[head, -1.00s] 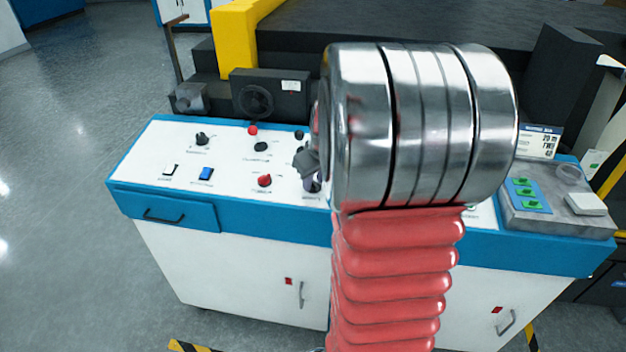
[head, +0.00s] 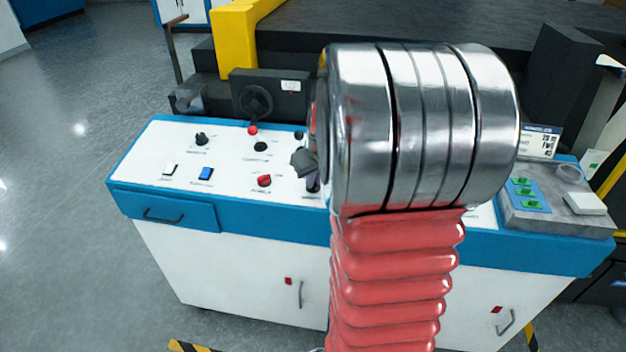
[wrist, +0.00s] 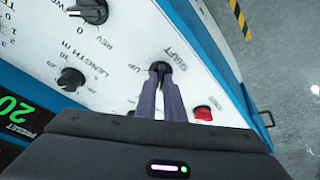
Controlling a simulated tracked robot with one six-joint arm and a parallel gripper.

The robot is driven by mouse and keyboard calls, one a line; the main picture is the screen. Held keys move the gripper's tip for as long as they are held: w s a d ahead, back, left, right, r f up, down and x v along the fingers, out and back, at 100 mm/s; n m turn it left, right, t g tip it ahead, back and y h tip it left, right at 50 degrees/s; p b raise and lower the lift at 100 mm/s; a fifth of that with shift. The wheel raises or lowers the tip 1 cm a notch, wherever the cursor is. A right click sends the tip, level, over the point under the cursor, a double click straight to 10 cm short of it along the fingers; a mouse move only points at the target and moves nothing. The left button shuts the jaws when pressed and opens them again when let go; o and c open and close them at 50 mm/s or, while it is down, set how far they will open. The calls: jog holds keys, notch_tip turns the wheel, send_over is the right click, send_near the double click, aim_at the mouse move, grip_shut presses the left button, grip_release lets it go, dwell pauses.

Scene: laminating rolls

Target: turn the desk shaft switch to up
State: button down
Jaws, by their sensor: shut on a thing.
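The shaft switch (wrist: 160,67) is a black rotary knob on the white desk panel. The words "SHAFT" and "UP" are printed beside it in the wrist view. My gripper (wrist: 160,80) is shut on this knob, with its two purple-grey fingers on either side of it. The fingers cover part of the knob, so I cannot tell exactly where it points. In the head view my gripper (head: 312,184) is low over the panel, mostly hidden behind my own arm, and the shaft switch cannot be made out there.
A red button (wrist: 203,113) sits close beside my fingers. A black length knob (wrist: 71,79) and a larger black knob (wrist: 92,11) are on the same panel. A black handwheel (head: 256,102) stands behind the desk (head: 135,185). A green-button box (head: 525,190) is at right.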

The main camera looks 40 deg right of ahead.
jog(key=shift+s+a+f+m+h, duration=0.15)
jog(key=shift+m+h, duration=0.15)
jog(key=shift+m, duration=0.85)
jog(key=shift+w+f+m+h, duration=0.15)
jog(key=shift+m+h, duration=0.15)
jog(key=shift+m, duration=0.85)
jog(key=m+g, duration=0.1)
jog(key=m, duration=0.3)
jog(key=shift+s+h, duration=0.1)
jog(key=shift+h, duration=0.3)
jog(key=m+g, duration=0.1)
jog(key=m, duration=0.3)
jog(key=shift+f+m, duration=0.1)
jog(key=shift+m, duration=0.2)
jog(key=shift+m+g, duration=0.8)
jog(key=shift+m, duration=1.3)
jog(key=c, duration=1.9)
grip_release()
jog(key=shift+o, duration=0.2)
